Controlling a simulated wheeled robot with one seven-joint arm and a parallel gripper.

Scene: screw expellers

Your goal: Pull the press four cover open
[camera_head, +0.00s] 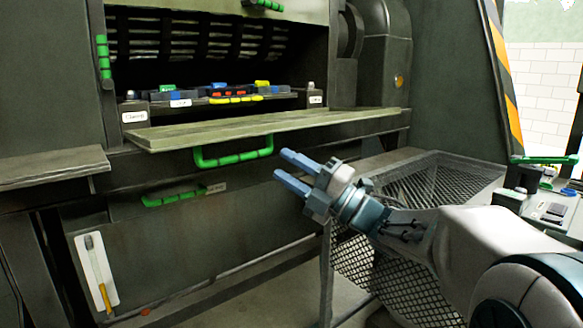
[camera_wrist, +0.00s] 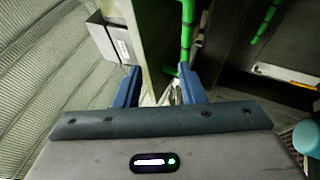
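My gripper (camera_head: 282,165) has two blue fingers, spread apart with nothing between the tips. It is in front of the dark green machine, just right of a green U-shaped handle (camera_head: 232,160) below a flat, jutting panel (camera_head: 270,128). In the wrist view, a green bar (camera_wrist: 187,35) runs down close beside the right fingertip of my gripper (camera_wrist: 159,72); whether they touch is unclear. A lower green handle (camera_head: 175,198) is on the front panel, beside a small label. No readable marking shows which part is the press four cover.
Behind the jutting panel is an open recess with a row of coloured parts (camera_head: 215,92). A mesh-sided bin (camera_head: 440,178) stands right of the machine, close under my arm. A grey shelf (camera_head: 50,165) juts out at left. A bench (camera_head: 550,208) with small items is at far right.

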